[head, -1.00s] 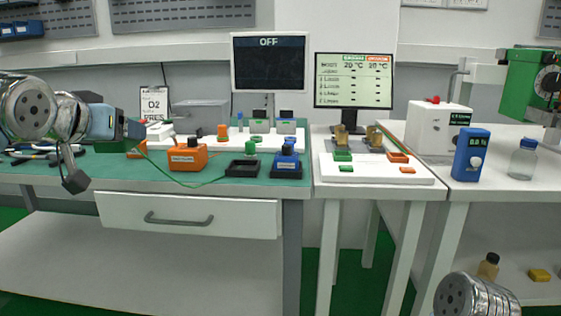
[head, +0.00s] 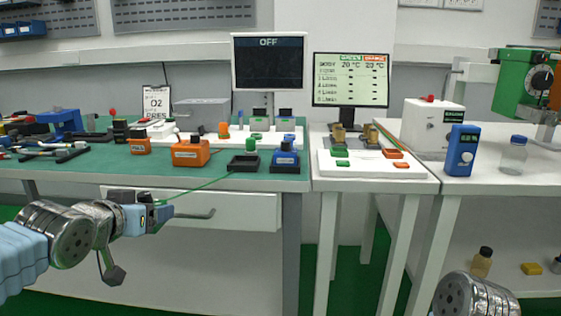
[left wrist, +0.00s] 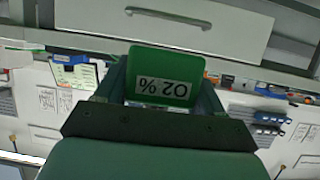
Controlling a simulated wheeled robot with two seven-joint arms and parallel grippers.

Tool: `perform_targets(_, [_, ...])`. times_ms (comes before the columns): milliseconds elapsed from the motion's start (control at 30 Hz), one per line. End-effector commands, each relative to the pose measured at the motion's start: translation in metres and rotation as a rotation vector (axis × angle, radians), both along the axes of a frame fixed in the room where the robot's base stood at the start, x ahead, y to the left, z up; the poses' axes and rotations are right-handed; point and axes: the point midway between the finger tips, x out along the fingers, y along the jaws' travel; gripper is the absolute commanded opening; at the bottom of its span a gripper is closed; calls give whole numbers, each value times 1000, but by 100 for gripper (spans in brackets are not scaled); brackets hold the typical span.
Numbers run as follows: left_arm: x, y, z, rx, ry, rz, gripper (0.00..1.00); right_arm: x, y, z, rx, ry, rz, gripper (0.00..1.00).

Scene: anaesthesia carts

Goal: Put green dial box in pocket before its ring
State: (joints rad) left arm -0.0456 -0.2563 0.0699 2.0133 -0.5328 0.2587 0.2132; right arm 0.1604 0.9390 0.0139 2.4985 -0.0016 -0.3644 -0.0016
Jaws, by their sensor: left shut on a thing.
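My left gripper (head: 164,213) is shut on a green box (left wrist: 163,75) with a white label reading "O2 %", seen upside down in the left wrist view. No dial shows on the side I see. In the head view the gripper is in front of the drawer, below the tabletop, and mostly hides the box. A thin green cable (head: 203,186) runs from the gripper up to the bench. A black square pocket (head: 237,167) lies near the bench's front edge, with a green round piece (head: 250,144) just behind it. My right gripper is out of view; only its arm shows.
An orange box (head: 190,153) stands left of the pocket, and a blue box (head: 285,159) in a dark base stands right of it. The drawer handle (head: 195,214) is close to my left gripper. Tools lie at the bench's left end.

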Motion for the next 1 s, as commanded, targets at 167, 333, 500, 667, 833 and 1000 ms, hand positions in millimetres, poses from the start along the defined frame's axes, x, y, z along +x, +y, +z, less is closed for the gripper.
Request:
perform_targets(167, [0, -14, -84, -2, 10, -50, 15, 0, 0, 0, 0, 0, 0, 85])
perform_targets(333, [0, -23, -131, -4, 11, -81, 15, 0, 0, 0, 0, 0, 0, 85])
perform_targets(500, [0, -40, -200, -8, 13, -133, 15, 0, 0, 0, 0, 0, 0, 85])
perform_targets(667, [0, -51, -253, -5, 11, -173, 15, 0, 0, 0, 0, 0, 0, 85])
perform_targets(833, [1, -58, -275, 3, 0, -195, 15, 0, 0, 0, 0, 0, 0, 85])
perform_targets(1000, [1, -58, -276, 3, 2, -196, 15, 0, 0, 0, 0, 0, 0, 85])
